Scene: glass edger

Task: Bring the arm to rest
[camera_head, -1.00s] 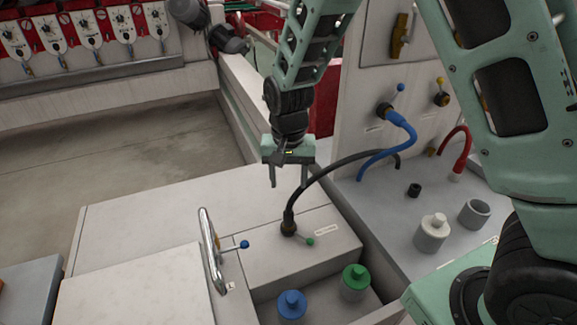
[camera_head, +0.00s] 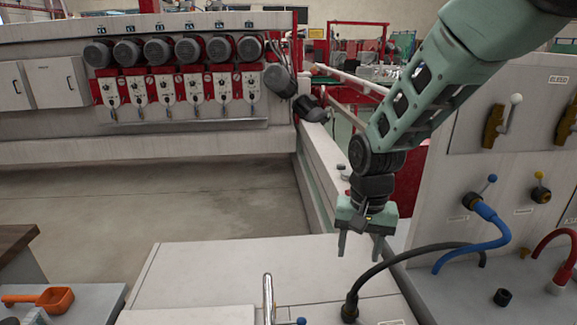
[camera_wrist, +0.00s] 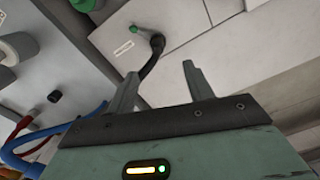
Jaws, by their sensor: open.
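My gripper (camera_head: 360,247) hangs from my green arm, fingers pointing down, above the white cabinet top. Its two fingers are apart with nothing between them. In the wrist view the open fingers (camera_wrist: 160,85) also show empty. In the wrist view the hose (camera_wrist: 150,66) passes behind the fingers and ends at a black fitting near a small green-tipped lever. I cannot tell exactly how far the fingers are from the hose.
A blue hose (camera_head: 490,235) and a red hose (camera_head: 545,245) leave the panel at right. A metal handle (camera_head: 267,297) stands on the cabinet top. An orange scoop (camera_head: 52,298) lies at lower left. The floor (camera_head: 190,195) at left is clear.

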